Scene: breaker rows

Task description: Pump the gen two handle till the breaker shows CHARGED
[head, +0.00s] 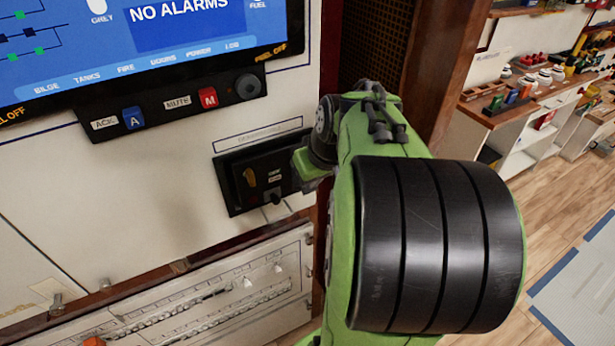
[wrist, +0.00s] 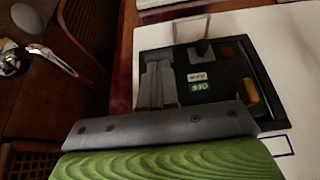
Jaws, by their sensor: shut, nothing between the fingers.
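The breaker (head: 238,205) is a dark box on the white wall panel, left of my green arm in the head view. It fills the middle of the wrist view (wrist: 228,60), seen the other way up. It has a yellow lever (wrist: 246,97), a grey handle piece (wrist: 203,50), a red button (wrist: 226,52), a green OFF window (wrist: 200,86) and a small white window (wrist: 197,76) whose word I cannot read. My gripper (wrist: 160,68) is shut and empty, its fingers over the breaker's face beside the windows. I cannot tell whether they touch it.
A screen (head: 150,50) reading NO ALARMS hangs above, with a button strip (head: 175,103) under it. A lower white panel (head: 200,300) carries switches and drawn lines. A wooden post (head: 447,75) stands right of the breaker. Open floor lies farther right.

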